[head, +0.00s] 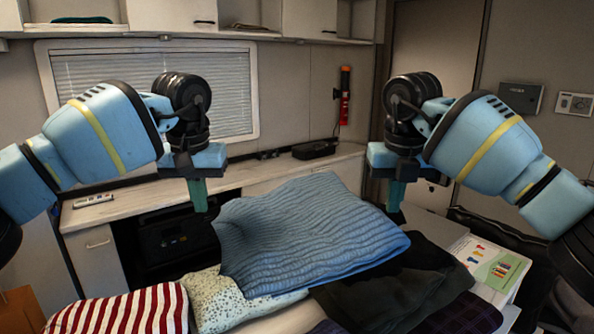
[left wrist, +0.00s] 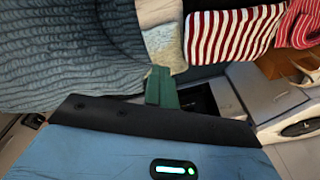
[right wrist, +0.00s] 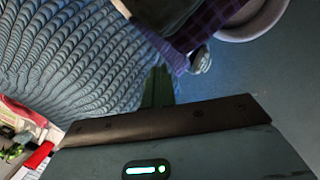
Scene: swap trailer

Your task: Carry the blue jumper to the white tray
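The blue jumper (head: 310,230) is a large ribbed knit on top of a heap of clothes in the head view. My left gripper (head: 198,196) points down at the jumper's left edge, and my right gripper (head: 396,195) points down at its right edge. The left gripper's green fingers (left wrist: 162,87) look shut, with the jumper (left wrist: 65,50) close beside them. The right gripper's fingers (right wrist: 158,87) also look shut beside the jumper (right wrist: 70,60). I cannot tell whether any cloth is pinched at either fingertip. I make out no white tray.
Around the jumper lie a red-and-white striped cloth (head: 125,312), a speckled pale cloth (head: 225,300) and a dark garment (head: 395,295). A picture sheet (head: 490,268) lies at the right. A counter (head: 130,205) runs behind, with a remote (head: 93,200) on it.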

